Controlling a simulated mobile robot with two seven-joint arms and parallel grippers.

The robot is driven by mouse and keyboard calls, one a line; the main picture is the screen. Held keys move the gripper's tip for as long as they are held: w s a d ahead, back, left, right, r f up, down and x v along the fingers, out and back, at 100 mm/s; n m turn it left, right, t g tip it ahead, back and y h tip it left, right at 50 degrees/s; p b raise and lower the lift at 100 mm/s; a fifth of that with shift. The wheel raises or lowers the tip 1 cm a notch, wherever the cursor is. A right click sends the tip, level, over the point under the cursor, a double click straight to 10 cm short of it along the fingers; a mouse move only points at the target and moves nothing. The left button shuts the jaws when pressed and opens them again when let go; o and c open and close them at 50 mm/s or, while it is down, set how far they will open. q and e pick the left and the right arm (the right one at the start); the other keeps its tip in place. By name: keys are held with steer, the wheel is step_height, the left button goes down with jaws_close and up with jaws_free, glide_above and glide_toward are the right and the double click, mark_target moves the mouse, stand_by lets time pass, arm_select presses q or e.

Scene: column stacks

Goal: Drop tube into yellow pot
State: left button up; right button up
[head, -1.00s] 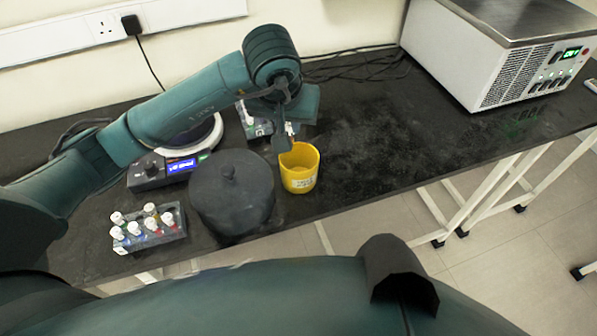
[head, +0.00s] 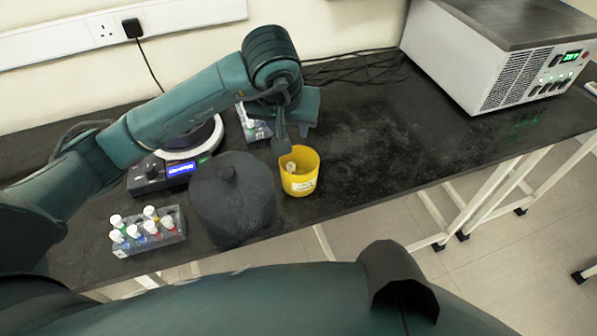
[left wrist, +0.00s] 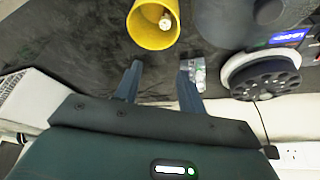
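The yellow pot (head: 305,184) stands on the black bench, and its open mouth also shows in the left wrist view (left wrist: 140,28). A tube with a whitish cap (head: 291,167) is inside the pot, its cap also visible in the left wrist view (left wrist: 165,22); its lower part is hidden. My left gripper (head: 282,143) is just behind the pot's rim in the head view. In the left wrist view its two fingers (left wrist: 160,82) are spread apart with nothing between them. My right gripper is not in view.
A dark lidded pot (head: 232,205) stands left of the yellow pot, with a rack of capped tubes (head: 150,240) further left. A scale-like device (head: 165,175) and a small clear rack (head: 255,127) are behind. The bench right of the pot is clear up to a white machine (head: 500,75).

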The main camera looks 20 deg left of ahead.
arm_select(q)
steer(key=v, duration=1.2)
steer(key=shift+r, duration=0.25)
steer(key=shift+s, duration=0.15)
